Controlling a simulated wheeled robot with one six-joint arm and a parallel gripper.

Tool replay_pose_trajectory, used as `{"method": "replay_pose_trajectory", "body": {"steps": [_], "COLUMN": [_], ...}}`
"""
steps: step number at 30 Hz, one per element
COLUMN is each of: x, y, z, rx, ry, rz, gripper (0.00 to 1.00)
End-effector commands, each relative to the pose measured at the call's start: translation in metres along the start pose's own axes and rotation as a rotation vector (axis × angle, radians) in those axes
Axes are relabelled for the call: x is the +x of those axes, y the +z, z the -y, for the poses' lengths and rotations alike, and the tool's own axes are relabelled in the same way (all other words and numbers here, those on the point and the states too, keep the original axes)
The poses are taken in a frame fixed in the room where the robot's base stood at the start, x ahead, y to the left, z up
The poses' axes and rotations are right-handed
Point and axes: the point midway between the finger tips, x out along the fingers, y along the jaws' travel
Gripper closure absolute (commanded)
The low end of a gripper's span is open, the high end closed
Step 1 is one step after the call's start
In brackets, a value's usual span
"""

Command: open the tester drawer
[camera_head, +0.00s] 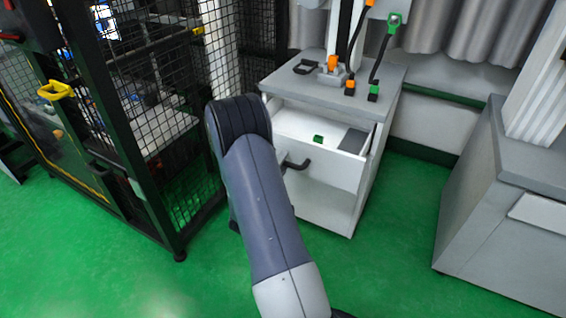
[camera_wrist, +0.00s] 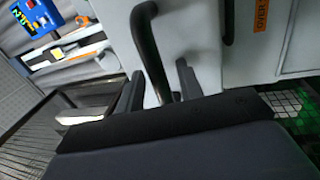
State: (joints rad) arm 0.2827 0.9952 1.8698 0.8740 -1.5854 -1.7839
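The tester drawer is the white drawer (camera_head: 325,165) in the grey-topped cabinet; it stands partly pulled out, with a small green piece (camera_head: 318,139) and a grey section inside. Its black bar handle (camera_head: 295,164) is on the front, and also shows in the wrist view (camera_wrist: 148,45). My gripper (camera_wrist: 160,88) is at this handle, one finger on each side of the bar. Narrow gaps seem to show between bar and fingers, so it looks open around the handle. In the head view my arm hides the gripper.
On the cabinet top (camera_head: 392,75) are an orange-and-grey fixture (camera_head: 332,66) and cables with orange and green plugs. A black mesh cage (camera_head: 150,110) stands close on the left, a grey bench (camera_head: 505,215) on the right. Green floor between cabinet and bench is clear.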

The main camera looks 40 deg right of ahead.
Motion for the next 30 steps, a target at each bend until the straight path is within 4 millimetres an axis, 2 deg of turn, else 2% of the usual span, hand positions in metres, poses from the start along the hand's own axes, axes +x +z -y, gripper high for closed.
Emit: {"method": "replay_pose_trajectory", "body": {"steps": [9,15,21,30], "x": [-0.058,-0.088,-0.102,-0.103], "y": [-0.002,-0.001,0.000,0.000], "z": [-0.001,0.000,0.000,0.000], "rx": [-0.004,-0.002,-0.001,-0.001], "ry": [-0.002,-0.001,0.001,0.001], "rz": [-0.007,-0.005,-0.002,-0.001], "gripper": [0.65,0.65,0.65,0.65]}}
